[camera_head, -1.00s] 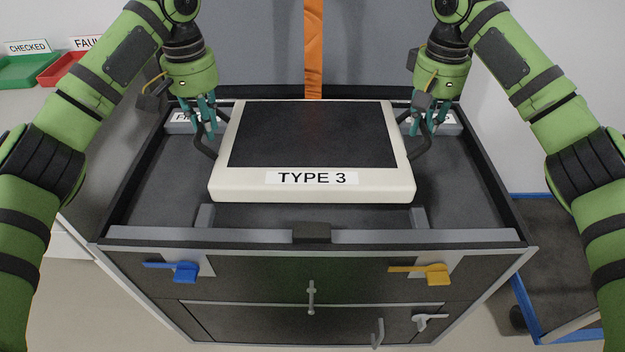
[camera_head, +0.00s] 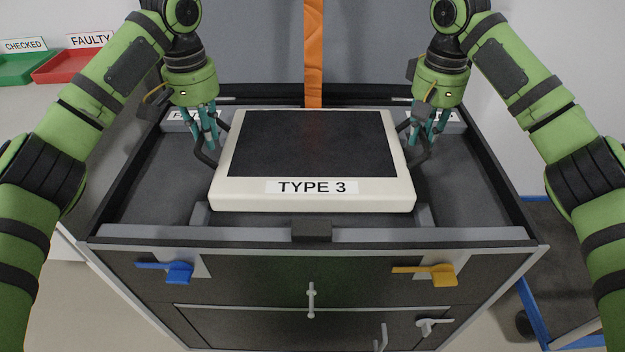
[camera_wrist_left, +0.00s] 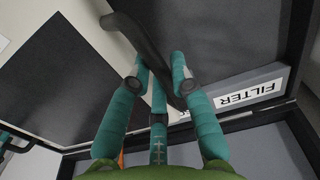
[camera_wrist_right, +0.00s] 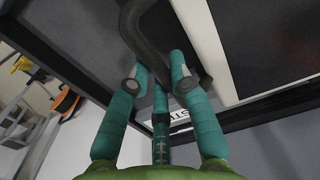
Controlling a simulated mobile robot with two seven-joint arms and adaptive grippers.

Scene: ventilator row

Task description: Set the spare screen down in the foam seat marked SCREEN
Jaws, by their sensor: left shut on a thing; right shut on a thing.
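The spare screen (camera_head: 312,198), a cream-framed dark panel labelled TYPE 3, lies face up and roughly level over the dark top tray (camera_head: 140,195) of a cabinet. My left gripper (camera_head: 208,150) is shut on the black handle at its left side, also seen in the left wrist view (camera_wrist_left: 168,75). My right gripper (camera_head: 418,150) is shut on the right-side handle, also seen in the right wrist view (camera_wrist_right: 158,80). The screen hides the middle of the tray. No SCREEN marking is readable, and I cannot tell whether its underside touches anything.
A FILTER label (camera_wrist_left: 250,92) and a partly hidden label (camera_wrist_right: 182,123) are at the tray's back. A black block (camera_head: 312,230) stands at the front rim. Blue (camera_head: 180,272) and yellow (camera_head: 440,274) latches are on the cabinet front. Green and red trays (camera_head: 75,68) are at left.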

